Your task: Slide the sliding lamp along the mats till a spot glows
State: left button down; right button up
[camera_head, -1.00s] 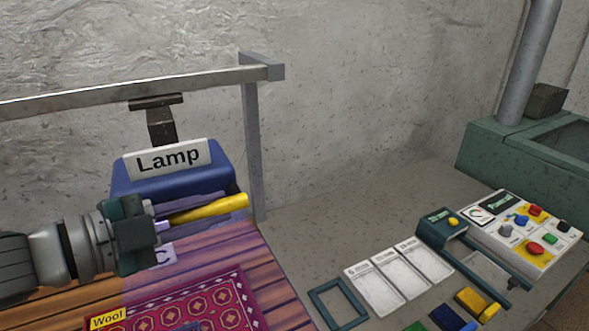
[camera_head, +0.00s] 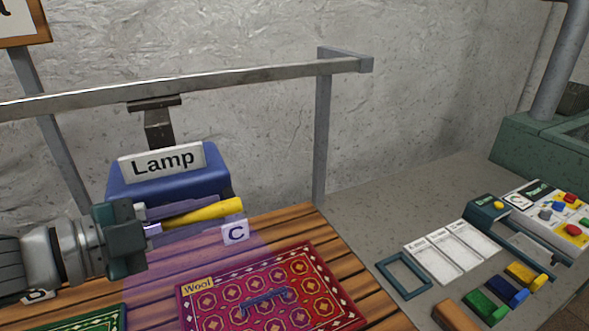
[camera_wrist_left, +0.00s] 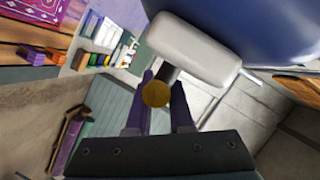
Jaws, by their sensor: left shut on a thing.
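The sliding lamp (camera_head: 170,187) is a blue housing with a "Lamp" sign, hanging from a metal rail. Its yellow handle (camera_head: 205,212) sticks out at the front. My left gripper (camera_head: 150,230) is shut on this handle; in the left wrist view the handle's round yellow end (camera_wrist_left: 155,94) sits between the fingers. A faint violet light falls below the lamp onto the slatted table and the left part of the red patterned Wool mat (camera_head: 310,270). A green mat (camera_head: 95,320) shows only partly at the bottom left. My right gripper is out of view.
The rail (camera_head: 240,80) ends at a post (camera_head: 322,145) on the right. Label "C" (camera_head: 235,233) lies above the Wool mat and "B" (camera_head: 37,295) at left.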

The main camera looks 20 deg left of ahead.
pick_arm(q)
jog(key=c, duration=0.8)
grip_release()
jog(key=b+v, duration=0.1)
jog(key=v, duration=0.9)
